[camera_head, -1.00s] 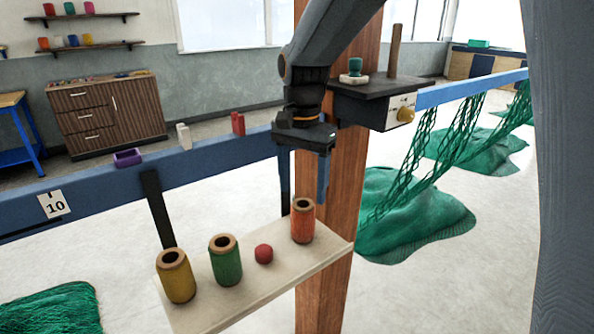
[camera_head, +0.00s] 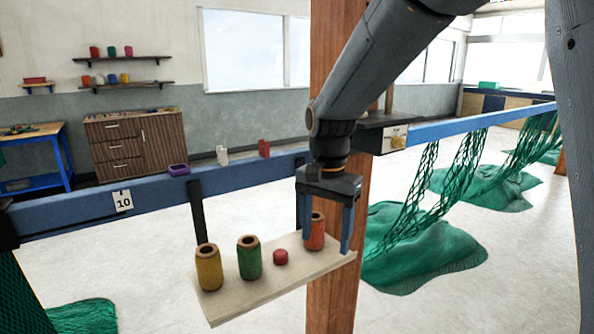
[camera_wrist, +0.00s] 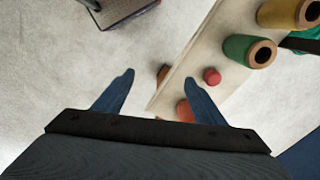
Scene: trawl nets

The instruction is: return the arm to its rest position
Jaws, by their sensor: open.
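My gripper (camera_head: 325,222) hangs from my arm in the head view, fingers down, at the right end of a pale shelf (camera_head: 225,306). Its two blue fingers are apart, and I see nothing held between them. An orange spool (camera_head: 315,232) stands on the shelf beside or behind the fingers; the exact gap is unclear. In the wrist view my gripper (camera_wrist: 163,92) is spread open, and the orange spool (camera_wrist: 185,110) is partly hidden by the right finger.
A red piece (camera_head: 280,257), a green spool (camera_head: 249,258) and a yellow spool (camera_head: 209,268) stand along the shelf. A wooden post (camera_head: 336,295) rises behind my gripper. A blue beam (camera_head: 70,218) crosses behind. Green nets (camera_head: 420,250) hang at the right.

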